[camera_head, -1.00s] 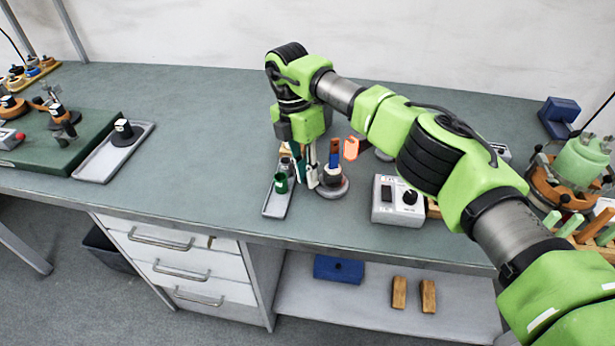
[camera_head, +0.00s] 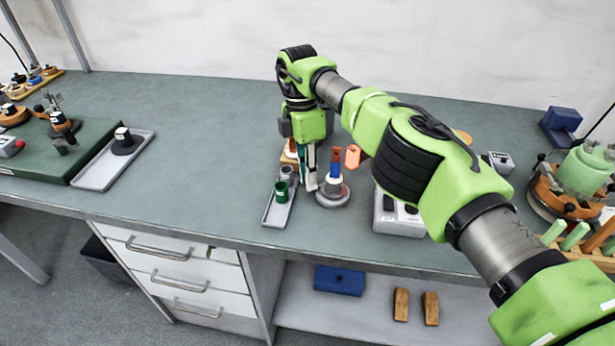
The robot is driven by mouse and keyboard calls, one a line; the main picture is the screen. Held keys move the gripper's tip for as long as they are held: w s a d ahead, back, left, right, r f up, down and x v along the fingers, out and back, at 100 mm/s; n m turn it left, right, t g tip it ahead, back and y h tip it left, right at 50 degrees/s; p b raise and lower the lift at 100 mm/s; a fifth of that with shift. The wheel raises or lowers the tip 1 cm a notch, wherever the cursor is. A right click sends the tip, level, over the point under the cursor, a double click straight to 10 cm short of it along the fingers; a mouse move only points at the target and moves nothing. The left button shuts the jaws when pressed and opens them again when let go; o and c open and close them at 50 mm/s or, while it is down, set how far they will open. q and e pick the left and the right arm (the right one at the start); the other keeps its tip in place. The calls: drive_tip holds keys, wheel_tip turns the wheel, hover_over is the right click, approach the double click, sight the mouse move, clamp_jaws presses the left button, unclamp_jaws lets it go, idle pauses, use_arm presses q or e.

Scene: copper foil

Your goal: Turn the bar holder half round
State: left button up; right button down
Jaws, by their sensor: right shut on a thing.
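My right gripper (camera_head: 308,185) points down at the bench, its arm reaching in from the right. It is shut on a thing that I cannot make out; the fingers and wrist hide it. Just right of the fingers stands an upright piece with a round grey base (camera_head: 333,199) and a white, blue and reddish stem; it looks like the bar holder, but I cannot be sure. An orange tag (camera_head: 353,157) shows beside the top of this stem. I cannot tell whether the fingers touch the base. My left gripper is not in view.
Left of the fingers, a small grey tray (camera_head: 278,212) holds a green cup (camera_head: 282,192). A grey box with knobs (camera_head: 398,222) stands to the right, partly behind my arm. Another tray (camera_head: 98,174) lies at the left. The middle-left of the bench is clear.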

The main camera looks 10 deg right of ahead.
drive_tip(key=shift+w+d+r, duration=0.1)
drive_tip(key=shift+w+d, duration=0.05)
drive_tip(key=shift+w, duration=0.05)
idle(0.4)
drive_tip(key=c, duration=2.3)
unclamp_jaws()
drive_tip(key=shift+d, duration=0.1)
drive_tip(key=shift+s, duration=0.1)
